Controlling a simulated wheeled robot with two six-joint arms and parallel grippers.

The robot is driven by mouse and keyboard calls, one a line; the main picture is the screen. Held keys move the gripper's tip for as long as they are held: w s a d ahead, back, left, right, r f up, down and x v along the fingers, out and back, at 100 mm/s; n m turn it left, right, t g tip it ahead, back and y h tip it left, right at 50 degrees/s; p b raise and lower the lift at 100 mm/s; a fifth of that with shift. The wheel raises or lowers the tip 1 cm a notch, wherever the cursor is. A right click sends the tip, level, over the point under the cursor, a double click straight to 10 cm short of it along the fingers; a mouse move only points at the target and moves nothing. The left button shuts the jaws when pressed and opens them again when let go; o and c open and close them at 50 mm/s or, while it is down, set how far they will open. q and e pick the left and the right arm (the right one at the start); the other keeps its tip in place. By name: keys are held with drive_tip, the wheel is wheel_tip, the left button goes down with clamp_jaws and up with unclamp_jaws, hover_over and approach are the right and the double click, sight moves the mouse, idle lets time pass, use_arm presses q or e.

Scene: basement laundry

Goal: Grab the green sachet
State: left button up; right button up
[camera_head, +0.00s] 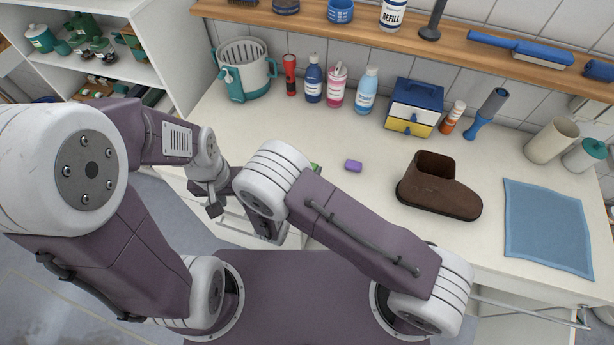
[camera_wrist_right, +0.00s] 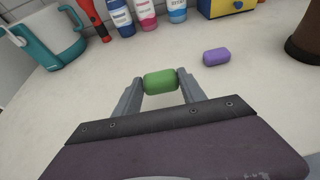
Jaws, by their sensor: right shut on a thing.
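The green sachet (camera_wrist_right: 160,82), a small rounded block, is between the two fingertips of my right gripper (camera_wrist_right: 160,84) in the right wrist view. The fingers touch it on both sides, just over or on the pale countertop; I cannot tell which. In the head view only a sliver of the green sachet (camera_head: 315,166) shows beside my right arm, which hides the right gripper. My left gripper (camera_head: 215,200) is near the counter's front left edge, away from the sachet. Its jaws are too small and overlapped to read.
A purple block (camera_head: 353,165) lies right of the sachet. A brown boot (camera_head: 438,187) and a blue cloth (camera_head: 547,227) are farther right. A teal-and-white bucket (camera_head: 245,70), red flashlight (camera_head: 290,75), several bottles and a blue-yellow drawer box (camera_head: 413,105) line the back.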

drive_tip(key=s+d+r, duration=0.2)
drive_tip(key=d+r, duration=0.4)
drive_tip(key=d, duration=0.5)
drive_tip(key=shift+d+r, duration=0.2)
drive_tip(key=shift+r, duration=0.15)
drive_tip(key=shift+s, duration=0.1)
